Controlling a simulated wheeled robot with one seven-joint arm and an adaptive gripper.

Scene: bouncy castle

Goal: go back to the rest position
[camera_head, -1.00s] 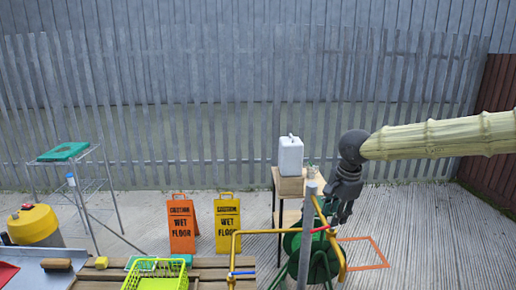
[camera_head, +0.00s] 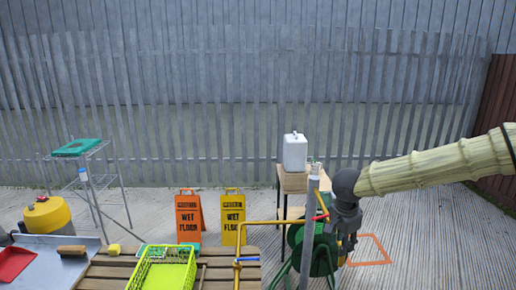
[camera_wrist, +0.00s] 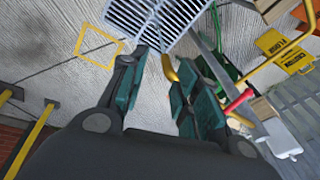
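My gripper (camera_head: 346,240) hangs at the end of my pale, ribbed arm on the right of the head view. In the head view it overlaps the green hose reel and is right of the grey post. In the wrist view my gripper (camera_wrist: 163,78) has its dark green finger pads apart, with nothing held between them. A yellow pipe (camera_wrist: 170,70) shows past the fingertips, and a red handle (camera_wrist: 238,101) is right of the fingers. I cannot tell how close either is to the gripper.
A slatted table (camera_head: 215,273) with a lime basket (camera_head: 140,272) is in front. The grey post (camera_head: 308,235) and green reel (camera_head: 295,238) stand near the arm. Wet-floor signs (camera_head: 189,218) and a white jug (camera_head: 294,152) are behind. Floor with an orange outline (camera_head: 372,262) is clear at right.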

